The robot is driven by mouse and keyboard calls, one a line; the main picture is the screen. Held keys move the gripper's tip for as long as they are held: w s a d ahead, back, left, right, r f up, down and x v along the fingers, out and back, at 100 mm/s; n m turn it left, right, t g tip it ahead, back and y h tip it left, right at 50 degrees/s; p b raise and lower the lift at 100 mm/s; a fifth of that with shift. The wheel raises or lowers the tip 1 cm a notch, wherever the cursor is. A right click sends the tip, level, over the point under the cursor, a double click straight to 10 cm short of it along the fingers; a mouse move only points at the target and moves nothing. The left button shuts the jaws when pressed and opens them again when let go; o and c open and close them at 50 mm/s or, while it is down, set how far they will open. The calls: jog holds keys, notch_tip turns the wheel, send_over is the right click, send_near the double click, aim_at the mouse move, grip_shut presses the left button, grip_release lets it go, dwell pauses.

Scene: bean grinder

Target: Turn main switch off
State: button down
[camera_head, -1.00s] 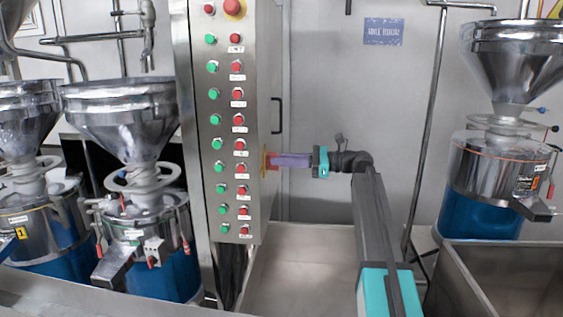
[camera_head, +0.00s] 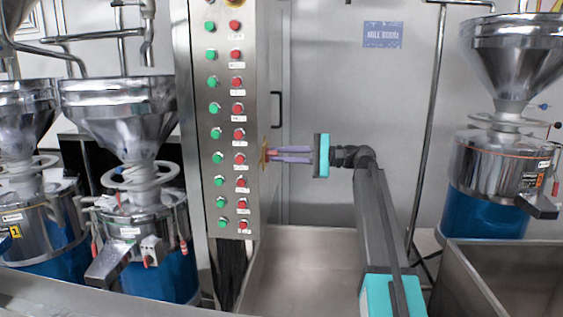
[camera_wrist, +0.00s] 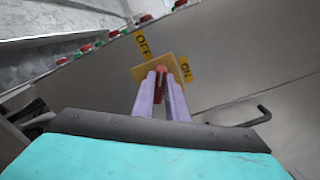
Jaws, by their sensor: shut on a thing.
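The main switch is a red handle (camera_wrist: 161,82) on a yellow square plate (camera_wrist: 182,67), fixed to the side of the steel control cabinet. An OFF label (camera_wrist: 143,45) and an ON label (camera_wrist: 185,70) sit beside the plate in the wrist view. My gripper (camera_wrist: 161,75) has its two purple fingers on either side of the red handle, shut on it. The fingers hide part of the handle, and I cannot tell which label it points to. In the head view my gripper (camera_head: 273,153) reaches in from the right to the yellow plate (camera_head: 264,153).
The control cabinet (camera_head: 202,130) carries rows of green and red buttons on its front. Steel grinders (camera_head: 125,200) stand at left and another (camera_head: 490,170) at right. A black door handle (camera_head: 276,110) is above my gripper. A steel trough (camera_head: 300,265) lies below.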

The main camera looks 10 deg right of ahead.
jog(key=n+b, duration=0.1)
jog(key=n, duration=0.1)
jog(key=f+n+b, duration=0.1)
jog(key=n+b, duration=0.1)
jog(key=shift+s+n+b, duration=0.1)
jog(key=shift+n+b, duration=0.65)
jog(key=shift+n, duration=0.35)
jog(key=shift+r, duration=0.1)
jog(key=c, duration=1.8)
grip_release()
jog(key=shift+o, duration=0.2)
